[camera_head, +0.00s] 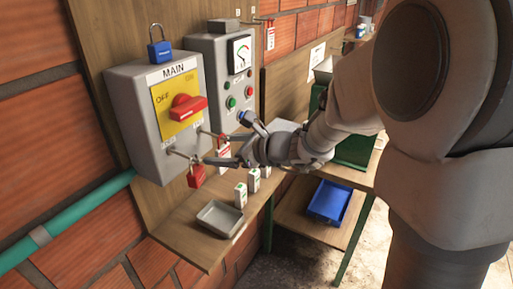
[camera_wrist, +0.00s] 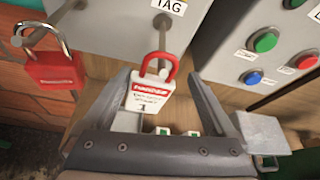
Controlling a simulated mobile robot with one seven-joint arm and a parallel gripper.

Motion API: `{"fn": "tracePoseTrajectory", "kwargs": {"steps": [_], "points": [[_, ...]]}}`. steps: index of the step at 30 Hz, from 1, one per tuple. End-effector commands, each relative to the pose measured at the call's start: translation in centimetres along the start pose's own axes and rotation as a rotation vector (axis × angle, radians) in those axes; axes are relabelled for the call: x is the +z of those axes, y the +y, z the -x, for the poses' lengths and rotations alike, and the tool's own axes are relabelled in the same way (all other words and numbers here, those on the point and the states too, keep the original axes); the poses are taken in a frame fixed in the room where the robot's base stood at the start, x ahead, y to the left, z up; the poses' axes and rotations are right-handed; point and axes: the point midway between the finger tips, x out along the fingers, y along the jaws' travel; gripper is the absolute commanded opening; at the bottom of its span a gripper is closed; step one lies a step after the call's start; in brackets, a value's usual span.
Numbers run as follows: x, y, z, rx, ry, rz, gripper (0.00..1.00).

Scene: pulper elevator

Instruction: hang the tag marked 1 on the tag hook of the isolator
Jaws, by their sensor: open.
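The grey isolator box (camera_head: 142,125), marked MAIN, has a yellow plate with a red handle (camera_head: 187,108). Two pegs stick out below it. The peg under the TAG label is the tag hook (camera_wrist: 162,38). The white tag marked 1 (camera_wrist: 150,103) hangs from this hook by its red loop; it also shows in the head view (camera_head: 223,157). My gripper (camera_wrist: 156,74) is open, with one finger on each side of the tag and gaps visible. In the head view my gripper (camera_head: 209,148) is in front of the isolator's lower right.
A red padlock (camera_head: 195,176) hangs on the peg left of the tag hook. A blue padlock (camera_head: 159,50) stands on the isolator. A control box (camera_head: 222,75) is close on the right. Below are several small white and green blocks (camera_head: 241,195) and a grey tray (camera_head: 219,217).

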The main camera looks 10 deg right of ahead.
Motion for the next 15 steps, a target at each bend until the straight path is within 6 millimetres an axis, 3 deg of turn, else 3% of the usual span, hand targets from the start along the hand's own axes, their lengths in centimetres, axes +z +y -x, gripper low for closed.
{"fn": "tracePoseTrajectory", "kwargs": {"steps": [15], "points": [[0.1, -0.1, 11.9, -0.005, -0.001, 0.002, 0.91]]}}
